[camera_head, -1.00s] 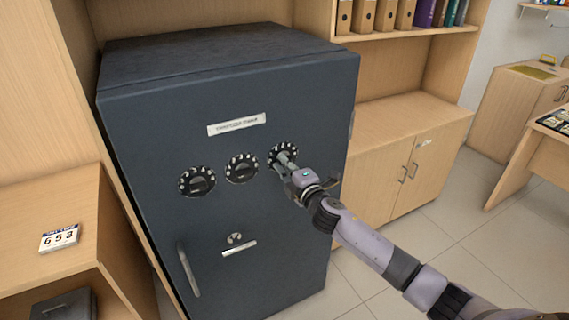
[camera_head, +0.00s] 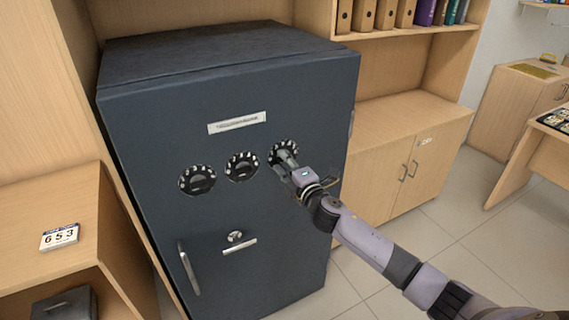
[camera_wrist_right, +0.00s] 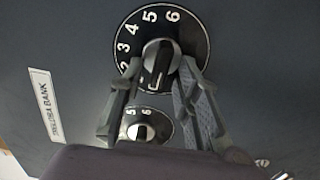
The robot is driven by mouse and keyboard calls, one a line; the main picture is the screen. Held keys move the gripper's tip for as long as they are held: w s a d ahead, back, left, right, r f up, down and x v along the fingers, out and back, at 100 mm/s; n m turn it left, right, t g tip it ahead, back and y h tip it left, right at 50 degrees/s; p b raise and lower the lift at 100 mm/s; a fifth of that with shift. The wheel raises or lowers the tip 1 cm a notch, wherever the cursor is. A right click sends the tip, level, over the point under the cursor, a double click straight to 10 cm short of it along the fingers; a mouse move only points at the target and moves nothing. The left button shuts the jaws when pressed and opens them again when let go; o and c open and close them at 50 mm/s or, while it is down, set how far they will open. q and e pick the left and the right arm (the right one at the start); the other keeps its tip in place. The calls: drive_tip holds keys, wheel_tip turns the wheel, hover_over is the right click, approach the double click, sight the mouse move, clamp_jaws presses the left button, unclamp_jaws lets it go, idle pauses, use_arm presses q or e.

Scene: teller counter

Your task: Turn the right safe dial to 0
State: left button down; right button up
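The right safe dial (camera_head: 284,151) is a black disc with white numbers on the front of the dark grey safe (camera_head: 225,110). My right gripper (camera_head: 284,164) is at this dial and hides part of it. In the right wrist view, the dial (camera_wrist_right: 190,22) shows numbers from 2 to 6, and its dark knob (camera_wrist_right: 158,64) lies between the two fingertips of my right gripper (camera_wrist_right: 160,72). The fingers are apart, one on each side of the knob, with no clear grip on it. The dial's pointer setting is hard to read. My left gripper is out of view.
The middle dial (camera_head: 241,167) and left dial (camera_head: 197,180) sit beside it. Below are a small lock knob (camera_head: 235,237) and a handle (camera_head: 189,268). A wooden cabinet (camera_head: 410,165) is right of the safe.

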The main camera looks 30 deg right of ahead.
drive_tip(key=s, duration=1.2)
drive_tip(key=shift+d, duration=0.25)
drive_tip(key=s+d+f+m+g+h, duration=0.1)
drive_tip(key=s+d+f+m+g, duration=0.15)
drive_tip(key=f, duration=0.85)
drive_tip(key=s+d+f+m+g+h, duration=0.1)
drive_tip(key=d+f+m+g, duration=0.15)
drive_tip(key=f, duration=0.85)
drive_tip(key=s+a+f+m+g, duration=0.1)
drive_tip(key=s+f+m+g, duration=0.1)
drive_tip(key=s+f, duration=0.45)
drive_tip(key=s+f+m+g, duration=0.2)
drive_tip(key=s+f, duration=0.1)
drive_tip(key=f, duration=0.7)
drive_tip(key=s+a+f+m+g, duration=0.3)
drive_tip(key=s+a+f, duration=0.1)
drive_tip(key=s+f, duration=1)
drive_tip(key=s+a+f+m+g, duration=0.2)
drive_tip(key=s+a+f, duration=0.1)
drive_tip(key=s, duration=0.8)
drive_tip(key=s+a+f+m+g+y, duration=0.1)
drive_tip(key=s+a+f+m+g, duration=0.1)
drive_tip(key=s, duration=0.9)
drive_tip(key=a+f+g, duration=0.1)
drive_tip(key=a+f, duration=0.1)
drive_tip(key=a, duration=0.1)
drive_tip(key=shift+s, duration=0.15)
